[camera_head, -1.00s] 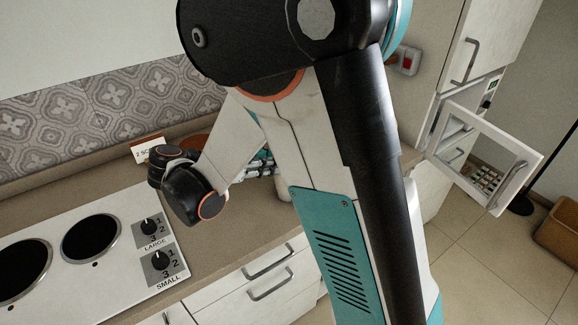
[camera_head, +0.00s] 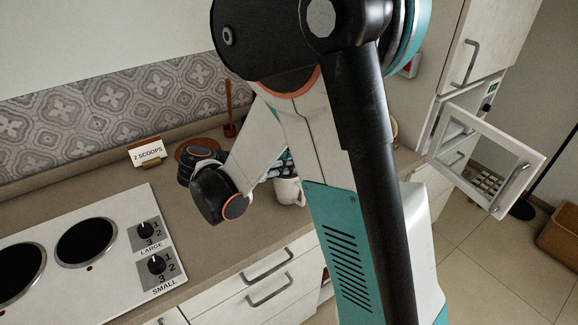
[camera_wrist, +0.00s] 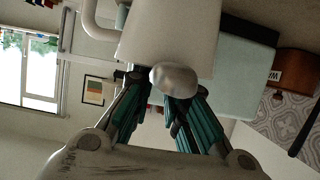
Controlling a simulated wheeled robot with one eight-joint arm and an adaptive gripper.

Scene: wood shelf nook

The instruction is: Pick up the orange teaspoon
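My gripper (camera_wrist: 160,95) shows in the wrist view with its teal fingers angled toward each other. A pale grey rounded thing (camera_wrist: 175,80) lies in front of their tips, and I cannot tell what it is or whether the fingers hold it. A white mug (camera_wrist: 165,40) is just beyond the tips. In the head view the mug (camera_head: 288,190) stands on the counter, partly hidden by my arm, and my fingers (camera_head: 282,163) are at its top. I cannot clearly make out an orange teaspoon in either view.
An upright reddish-brown stick-like thing (camera_head: 229,110) stands at the back of the counter (camera_head: 215,252). A "2 SCOOPS" sign (camera_head: 147,151) stands near a brown round dish (camera_head: 190,148). The stove (camera_head: 110,245) is at left. A cabinet door (camera_head: 487,157) hangs open at right.

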